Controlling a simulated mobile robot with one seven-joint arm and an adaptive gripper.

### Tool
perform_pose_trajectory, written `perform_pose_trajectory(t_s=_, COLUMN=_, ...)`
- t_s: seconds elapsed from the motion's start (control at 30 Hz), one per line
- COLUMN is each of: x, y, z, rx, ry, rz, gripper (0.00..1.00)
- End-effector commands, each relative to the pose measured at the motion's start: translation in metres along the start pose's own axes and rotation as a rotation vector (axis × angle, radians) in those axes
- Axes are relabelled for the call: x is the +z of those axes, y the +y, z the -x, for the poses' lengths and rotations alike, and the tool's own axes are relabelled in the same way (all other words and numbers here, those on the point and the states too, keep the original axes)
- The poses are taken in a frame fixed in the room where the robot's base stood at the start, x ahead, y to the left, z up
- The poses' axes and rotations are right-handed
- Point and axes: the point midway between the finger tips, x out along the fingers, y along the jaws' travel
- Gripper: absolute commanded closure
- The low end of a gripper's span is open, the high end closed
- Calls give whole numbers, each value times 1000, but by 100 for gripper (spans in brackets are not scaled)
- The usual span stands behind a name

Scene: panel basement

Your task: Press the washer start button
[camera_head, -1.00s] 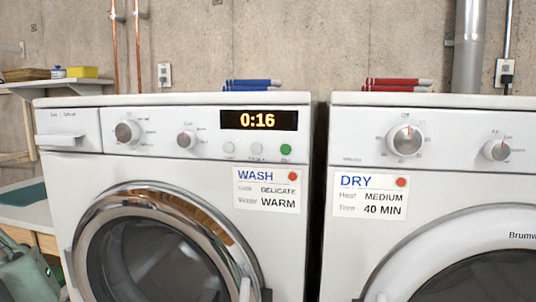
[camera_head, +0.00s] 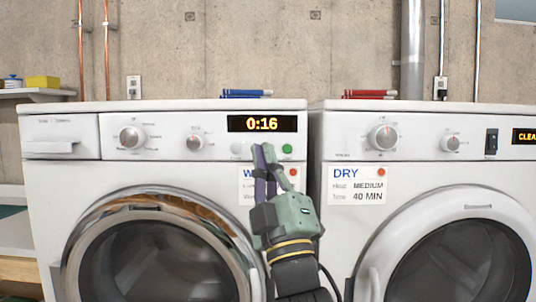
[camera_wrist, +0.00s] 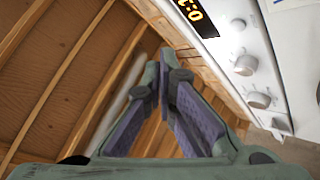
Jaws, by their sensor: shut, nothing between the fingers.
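The washer (camera_head: 60,190) is the white front-loader on the left in the head view. Its panel has a lit display (camera_head: 262,124) reading 0:16, two knobs and small buttons. A round green button (camera_head: 287,149) is at the panel's right end, in plain view. My gripper (camera_head: 262,150) is shut and empty, its fingertips upright in front of the panel, just left of the green button in the picture. I cannot tell whether they touch the panel. In the wrist view my gripper (camera_wrist: 167,60) points past part of the washer panel (camera_wrist: 225,45); the green button does not show there.
The dryer (camera_head: 420,165) stands right of the washer, with a narrow gap between. Blue markers (camera_head: 246,93) and red markers (camera_head: 370,94) lie on the machine tops. A shelf (camera_head: 38,93) is at far left. My gripper partly covers the WASH card (camera_head: 246,185).

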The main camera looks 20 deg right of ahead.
Motion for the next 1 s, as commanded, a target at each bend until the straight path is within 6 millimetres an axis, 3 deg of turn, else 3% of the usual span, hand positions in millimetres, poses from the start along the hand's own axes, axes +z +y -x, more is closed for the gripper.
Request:
perform_pose_trajectory(t_s=0.1, x=24, y=18, z=6, rx=7, ry=-51, rz=72, gripper=100)
perform_pose_trajectory(t_s=0.3, x=34, y=26, z=9, rx=7, ry=-76, rz=107, gripper=100)
perform_pose_trajectory(t_s=0.67, x=36, y=24, z=6, rx=7, ry=-75, rz=104, gripper=100)
perform_pose_trajectory(t_s=1.0, x=60, y=6, z=-22, rx=5, ry=-76, rz=102, gripper=100)
